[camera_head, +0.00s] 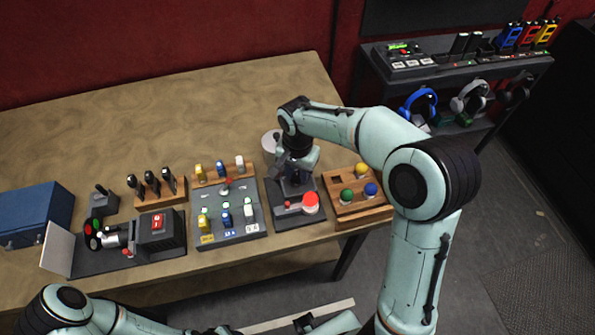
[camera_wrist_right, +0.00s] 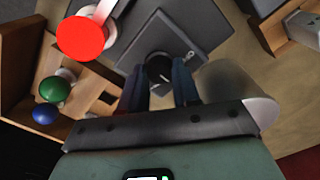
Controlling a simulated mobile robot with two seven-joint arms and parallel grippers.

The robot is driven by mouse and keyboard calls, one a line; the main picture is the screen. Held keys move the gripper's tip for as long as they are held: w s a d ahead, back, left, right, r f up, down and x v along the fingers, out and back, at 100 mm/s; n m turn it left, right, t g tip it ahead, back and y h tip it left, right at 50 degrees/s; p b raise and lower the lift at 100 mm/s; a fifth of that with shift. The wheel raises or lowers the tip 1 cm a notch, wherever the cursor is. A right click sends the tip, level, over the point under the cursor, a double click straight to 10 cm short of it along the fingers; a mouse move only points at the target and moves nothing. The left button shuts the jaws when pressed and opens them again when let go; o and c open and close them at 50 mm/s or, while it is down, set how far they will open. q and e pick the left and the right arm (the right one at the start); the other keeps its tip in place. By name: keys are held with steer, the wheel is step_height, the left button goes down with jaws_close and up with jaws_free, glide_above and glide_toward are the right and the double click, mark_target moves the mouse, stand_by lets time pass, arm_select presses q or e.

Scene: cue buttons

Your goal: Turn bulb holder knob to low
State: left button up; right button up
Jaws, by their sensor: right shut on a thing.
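The bulb holder is a dark grey box (camera_head: 297,215) near the table's front edge, with a round red top (camera_head: 311,202) at its front right. In the right wrist view the red disc (camera_wrist_right: 82,38) is at the upper left and the dark base (camera_wrist_right: 205,25) lies behind the fingers. My right gripper (camera_head: 294,182) reaches down over the rear of this box. In the wrist view its fingers (camera_wrist_right: 159,92) are closed on a dark round knob (camera_wrist_right: 159,68), which they partly hide. My left arm shows along the bottom edge; its fingers are not clear.
A wooden tray (camera_head: 362,212) with green, blue and yellow balls stands close on the right. A grey switch panel (camera_head: 237,232) stands to the left. The rear table is clear.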

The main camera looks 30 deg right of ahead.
mark_target(297, 176)
steer(key=o, duration=1.1)
steer(key=shift+c, duration=0.2)
arm_select(q)
steer(key=shift+w+r+p, duration=0.85)
steer(key=shift+r, duration=0.3)
arm_select(e)
step_height(297, 176, up, 14)
steer(key=shift+f, duration=0.25)
